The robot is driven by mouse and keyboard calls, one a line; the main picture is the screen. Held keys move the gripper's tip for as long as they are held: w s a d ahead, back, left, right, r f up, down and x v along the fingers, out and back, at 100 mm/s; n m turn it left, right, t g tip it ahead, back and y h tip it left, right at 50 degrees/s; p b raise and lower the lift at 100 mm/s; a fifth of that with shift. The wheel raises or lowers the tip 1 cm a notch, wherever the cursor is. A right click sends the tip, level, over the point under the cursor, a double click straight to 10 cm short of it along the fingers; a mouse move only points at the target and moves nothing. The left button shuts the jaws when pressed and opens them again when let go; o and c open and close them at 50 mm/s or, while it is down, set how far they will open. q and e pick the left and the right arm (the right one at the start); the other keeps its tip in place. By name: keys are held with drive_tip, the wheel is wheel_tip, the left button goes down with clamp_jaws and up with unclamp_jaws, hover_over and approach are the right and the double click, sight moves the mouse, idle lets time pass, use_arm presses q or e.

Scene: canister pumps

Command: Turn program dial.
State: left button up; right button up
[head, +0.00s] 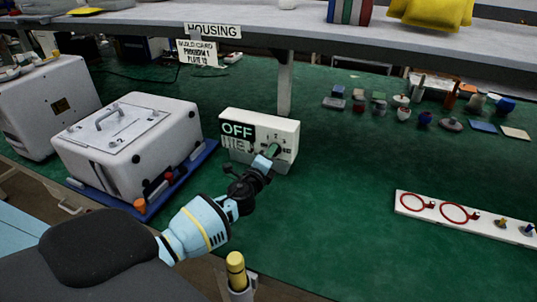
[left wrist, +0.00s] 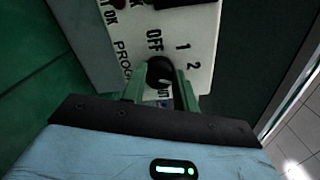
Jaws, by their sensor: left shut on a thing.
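The white control box (head: 234,166) stands on the green bench top with a display reading OFF. My left gripper (head: 273,151) reaches its front from the lower left and covers the dial in the head view. In the left wrist view, the black program dial (left wrist: 159,70) sits between the green fingers of my left gripper (left wrist: 160,88), which is shut on it. The marks OFF, 1 and 2 lie around the dial, with PROG lettering beside it. I cannot make out which mark the dial points at. My right gripper is not in view.
A build card (head: 197,53) reading PROGRAM 1 hangs under the shelf edge (head: 300,38). A white housing (head: 130,140) on a blue tray (head: 190,165) stands left of the box. Several small parts lie at the back right; a white strip with red rings (head: 470,220) lies at right.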

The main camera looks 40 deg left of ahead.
use_arm(q)
drive_tip(key=shift+w+d+r+m+p, duration=0.15)
drive_tip(key=shift+m+p, duration=0.7)
drive_tip(key=shift+m, duration=2.55)
drive_tip(key=shift+s+d+r+m+p, duration=0.1)
drive_tip(key=shift+m+p, duration=0.75)
drive_tip(key=shift+m, duration=2.55)
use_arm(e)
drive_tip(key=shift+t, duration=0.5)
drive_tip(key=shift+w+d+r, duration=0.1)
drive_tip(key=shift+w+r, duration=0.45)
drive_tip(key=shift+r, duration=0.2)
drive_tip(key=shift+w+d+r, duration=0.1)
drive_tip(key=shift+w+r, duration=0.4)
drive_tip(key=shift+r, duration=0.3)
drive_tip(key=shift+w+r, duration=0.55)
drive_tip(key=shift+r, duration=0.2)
use_arm(q)
drive_tip(key=shift+f, duration=0.1)
drive_tip(key=o, duration=1)
drive_tip(key=shift+c, duration=0.2)
drive_tip(key=p+v, duration=0.1)
drive_tip(key=v, duration=0.6)
drive_tip(key=shift+s+p, duration=0.3)
drive_tip(key=shift+s, duration=0.1)
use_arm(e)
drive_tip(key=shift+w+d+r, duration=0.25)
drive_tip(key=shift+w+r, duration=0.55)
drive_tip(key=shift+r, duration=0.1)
